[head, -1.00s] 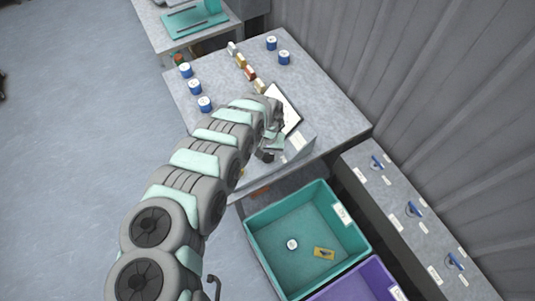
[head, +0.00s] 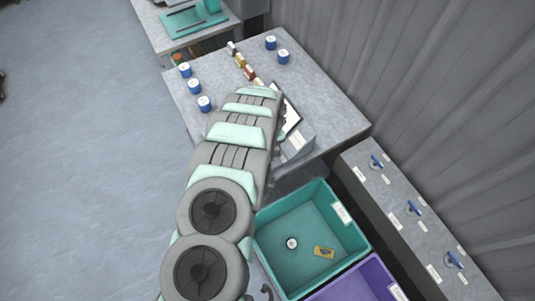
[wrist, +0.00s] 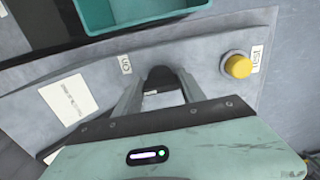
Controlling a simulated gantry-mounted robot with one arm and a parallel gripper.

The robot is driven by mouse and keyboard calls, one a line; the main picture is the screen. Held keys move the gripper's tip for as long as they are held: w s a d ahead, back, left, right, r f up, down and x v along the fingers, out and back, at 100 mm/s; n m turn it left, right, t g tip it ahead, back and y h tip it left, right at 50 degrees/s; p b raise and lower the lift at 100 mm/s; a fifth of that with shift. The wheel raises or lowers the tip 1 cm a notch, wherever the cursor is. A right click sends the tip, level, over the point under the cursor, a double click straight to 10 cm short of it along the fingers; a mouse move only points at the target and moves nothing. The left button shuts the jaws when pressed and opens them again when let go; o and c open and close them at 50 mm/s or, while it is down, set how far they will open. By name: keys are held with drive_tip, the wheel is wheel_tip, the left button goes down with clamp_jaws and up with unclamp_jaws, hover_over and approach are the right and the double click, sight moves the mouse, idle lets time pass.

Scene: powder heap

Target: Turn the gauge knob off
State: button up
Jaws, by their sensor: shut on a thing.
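The dark gauge knob (wrist: 159,76) stands on a grey panel (wrist: 212,55) in the wrist view. My gripper (wrist: 158,92) is shut on the knob, with one finger on each side of it. A small white label (wrist: 124,64) with short text sits just left of the knob. A yellow button (wrist: 238,65) is to the right, beside another label (wrist: 256,56). In the head view my arm hides the knob and my gripper; only part of the panel (head: 297,147) shows at the table's edge.
A teal bin (head: 335,255) holding small items stands below the table, with a purple bin (head: 372,275) beside it. Several blue-sided cylinders stand on the grey table (head: 325,85). A side bench (head: 390,190) along the wall carries blue-handled valves.

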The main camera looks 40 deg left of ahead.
drive_tip(key=n, duration=0.3)
drive_tip(key=shift+w+d+n+b, duration=0.1)
drive_tip(key=shift+n+b, duration=0.2)
drive_tip(key=shift+n, duration=1.5)
drive_tip(key=o, duration=1.4)
drive_tip(key=shift+c, duration=0.2)
drive_tip(key=shift+r, duration=0.1)
wheel_tip(320, 180, up, 10)
drive_tip(key=shift+w+f, duration=0.1)
drive_tip(key=shift+r, duration=0.35)
